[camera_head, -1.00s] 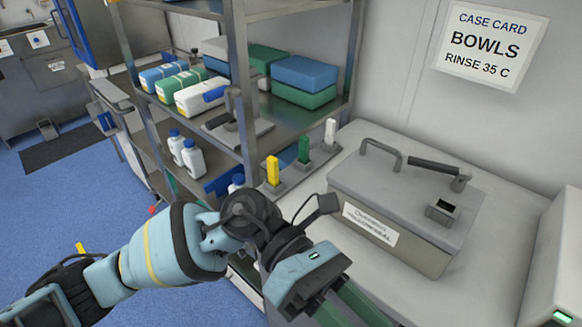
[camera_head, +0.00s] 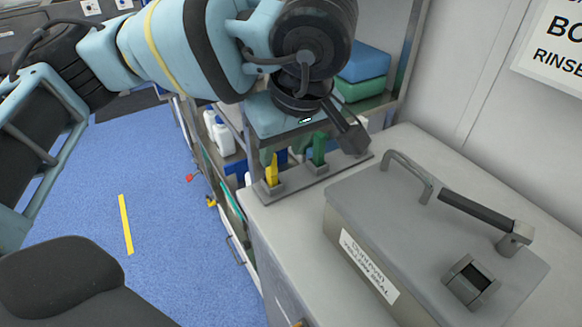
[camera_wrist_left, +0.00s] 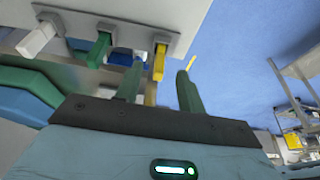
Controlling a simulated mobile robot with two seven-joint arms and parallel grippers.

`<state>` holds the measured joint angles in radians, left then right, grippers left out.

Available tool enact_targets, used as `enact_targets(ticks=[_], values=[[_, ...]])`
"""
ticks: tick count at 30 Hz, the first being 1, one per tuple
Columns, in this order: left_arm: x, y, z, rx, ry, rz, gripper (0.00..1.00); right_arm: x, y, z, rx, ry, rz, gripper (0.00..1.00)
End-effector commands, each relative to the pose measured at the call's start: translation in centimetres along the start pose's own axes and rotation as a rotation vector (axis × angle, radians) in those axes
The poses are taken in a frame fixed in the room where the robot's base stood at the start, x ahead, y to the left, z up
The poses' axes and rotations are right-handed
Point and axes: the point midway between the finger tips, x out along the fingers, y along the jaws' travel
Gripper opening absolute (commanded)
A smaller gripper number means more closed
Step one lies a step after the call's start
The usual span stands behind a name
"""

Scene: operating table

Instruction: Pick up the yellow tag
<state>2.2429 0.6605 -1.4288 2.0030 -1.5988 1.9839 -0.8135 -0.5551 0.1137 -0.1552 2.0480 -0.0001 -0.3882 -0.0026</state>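The yellow tag (camera_head: 272,172) stands upright in a grey rack (camera_head: 290,186) at the counter's back-left edge. A green tag (camera_head: 318,150) stands beside it; the white tag is mostly hidden behind my arm. My left gripper (camera_head: 284,152) hangs just above the yellow tag, partly hidden by its own wrist. In the left wrist view its two green fingers (camera_wrist_left: 160,85) are apart and empty. The yellow tag (camera_wrist_left: 160,62) appears in line with the gap between them; I cannot tell how deep. The green tag (camera_wrist_left: 100,48) and white tag (camera_wrist_left: 38,40) are to its left. My right gripper is not in view.
A grey lidded box (camera_head: 420,235) with a handle takes up much of the counter, right of the rack. A metal shelf (camera_head: 412,60) with blue and green packs stands behind. Blue floor (camera_head: 150,180) is open to the left.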

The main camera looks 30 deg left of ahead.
Motion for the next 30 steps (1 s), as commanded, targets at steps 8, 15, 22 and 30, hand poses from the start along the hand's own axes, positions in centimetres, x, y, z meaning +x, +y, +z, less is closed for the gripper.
enact_targets(ticks=[8,15,22,30], values=[[-0.5,-0.2,-1.3,-0.01,0.052,0.001,0.39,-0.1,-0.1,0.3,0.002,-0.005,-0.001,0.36],[1.5,-0.2,-1.3,-0.01,0.048,-0.002,0.39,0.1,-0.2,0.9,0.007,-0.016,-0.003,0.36],[2.3,-0.2,-1.4,-0.01,0.048,0.001,0.39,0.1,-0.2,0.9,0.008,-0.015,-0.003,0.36],[5.8,-0.4,-1.7,-0.01,0.047,-0.002,0.39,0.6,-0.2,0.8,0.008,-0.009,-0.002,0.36]])
